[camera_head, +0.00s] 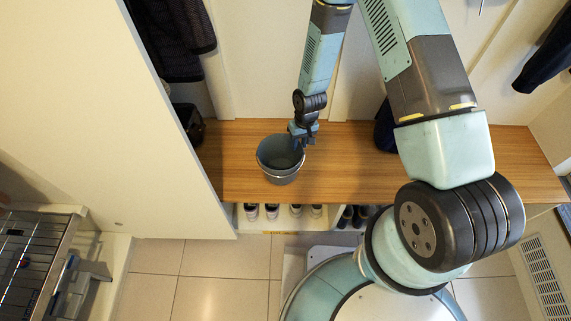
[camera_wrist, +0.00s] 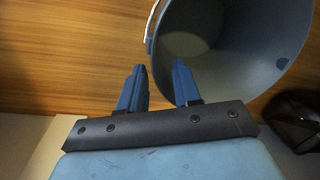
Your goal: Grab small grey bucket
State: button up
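The small grey bucket (camera_head: 281,162) stands upright on the wooden bench top, its open mouth up. In the wrist view the bucket (camera_wrist: 225,50) fills the upper right, with a light metal handle along its left rim. My gripper (camera_head: 300,142) is at the bucket's right rim in the head view. In the wrist view my gripper (camera_wrist: 159,69) is open, with a gap between its two blue fingers. The near rim lies around the gap; the right finger overlaps the bucket and the left finger is outside it. I cannot tell whether either finger touches the wall.
The wooden bench (camera_head: 350,165) has free room right of the bucket. A dark bag-like item (camera_head: 386,128) sits farther right at the back. A black object (camera_head: 188,122) stands at the left end beside a tall white panel (camera_head: 95,110). Several shoes (camera_head: 295,211) sit in cubbies below.

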aim_at(298, 150)
jog(key=shift+s+a+f, duration=0.15)
jog(key=shift+f, duration=1.9)
jog(key=shift+c, duration=0.2)
grip_shut()
